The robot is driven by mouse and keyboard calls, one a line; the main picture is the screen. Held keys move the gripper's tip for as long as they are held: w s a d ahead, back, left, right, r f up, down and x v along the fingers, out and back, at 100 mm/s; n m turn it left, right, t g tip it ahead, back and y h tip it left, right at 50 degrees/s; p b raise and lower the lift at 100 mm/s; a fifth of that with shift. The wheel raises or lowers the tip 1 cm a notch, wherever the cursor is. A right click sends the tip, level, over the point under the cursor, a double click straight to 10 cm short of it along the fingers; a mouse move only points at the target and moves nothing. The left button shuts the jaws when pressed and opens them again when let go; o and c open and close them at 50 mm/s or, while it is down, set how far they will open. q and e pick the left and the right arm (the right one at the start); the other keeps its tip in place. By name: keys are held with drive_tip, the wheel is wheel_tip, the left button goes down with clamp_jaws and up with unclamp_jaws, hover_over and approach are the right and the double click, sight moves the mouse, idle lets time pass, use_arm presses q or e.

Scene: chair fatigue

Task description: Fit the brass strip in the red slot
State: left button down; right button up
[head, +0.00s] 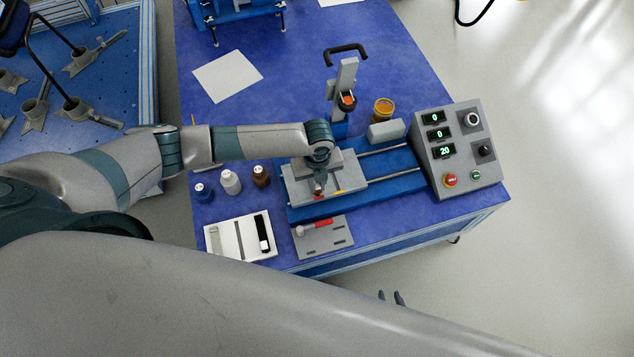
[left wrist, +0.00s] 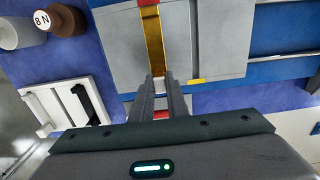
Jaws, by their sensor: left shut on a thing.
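The brass strip (left wrist: 154,42) runs between the tips of my left gripper (left wrist: 165,84) in the left wrist view, over the grey fixture block. My left gripper (head: 319,187) is shut on it. A red mark (left wrist: 148,3) shows at the strip's far end, and red also shows near the fingers, so the strip lies in line with the red-marked slot. I cannot tell whether it is fully seated; the fingers hide its near end. In the head view the grey block (head: 296,188) is under the gripper. My right gripper (head: 391,298) shows two separate fingertips low in the head view, empty.
A grey slotted plate (head: 330,241) with a red piece and a white tray (head: 215,240) are in front.

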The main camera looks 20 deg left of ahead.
use_arm(q)
drive_tip(key=shift+f, duration=0.4)
use_arm(e)
drive_tip(key=shift+f, duration=0.25)
use_arm(q)
drive_tip(key=c, duration=1.7)
unclamp_jaws()
drive_tip(key=shift+o, duration=0.2)
drive_tip(key=shift+r, duration=0.35)
wheel_tip(320, 180, up, 17)
drive_tip(key=b, duration=0.1)
use_arm(e)
drive_tip(key=shift+s+f, duration=0.1)
drive_tip(key=shift+f, duration=0.05)
